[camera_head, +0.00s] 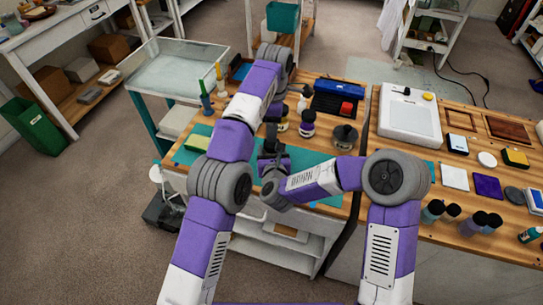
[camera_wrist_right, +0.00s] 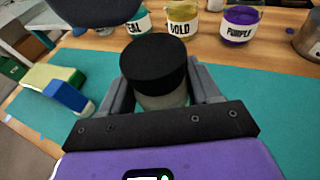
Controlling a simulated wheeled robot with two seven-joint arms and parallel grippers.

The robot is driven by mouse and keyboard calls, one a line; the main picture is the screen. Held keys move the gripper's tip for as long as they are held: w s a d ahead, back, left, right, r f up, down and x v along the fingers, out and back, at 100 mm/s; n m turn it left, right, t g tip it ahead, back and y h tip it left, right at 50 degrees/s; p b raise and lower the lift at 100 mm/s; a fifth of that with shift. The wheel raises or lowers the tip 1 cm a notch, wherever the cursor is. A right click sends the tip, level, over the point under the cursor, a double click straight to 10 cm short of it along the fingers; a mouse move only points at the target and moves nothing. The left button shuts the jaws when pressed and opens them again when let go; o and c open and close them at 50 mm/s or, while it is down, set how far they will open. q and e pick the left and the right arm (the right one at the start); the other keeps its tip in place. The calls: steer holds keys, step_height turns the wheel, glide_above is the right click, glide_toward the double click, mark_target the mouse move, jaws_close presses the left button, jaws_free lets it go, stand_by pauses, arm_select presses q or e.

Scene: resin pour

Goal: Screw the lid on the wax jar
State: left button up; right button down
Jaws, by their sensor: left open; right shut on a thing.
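The wax jar (camera_wrist_right: 165,99) stands in the right wrist view with a black lid (camera_wrist_right: 154,64) on its mouth; I cannot tell how tightly the lid sits. My right gripper (camera_wrist_right: 163,92) is shut on the jar body, one finger on each side, over the teal mat. In the head view my right gripper (camera_head: 272,158) is low over the mat, and the jar is mostly hidden there. My left gripper (camera_head: 270,135) points down close to it, open, partly hidden by my arms. A dark rounded part of mine shows at the top left of the right wrist view.
Jars labelled teal (camera_wrist_right: 137,24), gold (camera_wrist_right: 183,20) and purple (camera_wrist_right: 240,24) stand behind the mat (camera_wrist_right: 255,90). A metal pot (camera_head: 345,136) is to their right. The mat right of the jar is clear.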

arm_select(q)
steer(key=shift+s+a+r+n, duration=0.1)
steer(key=shift+a+r+n, duration=0.05)
steer(key=shift+r+n, duration=0.9)
steer(key=shift+f, duration=0.1)
steer(key=shift+f, duration=0.15)
steer(key=shift+f, duration=3.85)
steer(key=c, duration=0.9)
steer(key=shift+m, duration=1.75)
steer(key=o, duration=1.2)
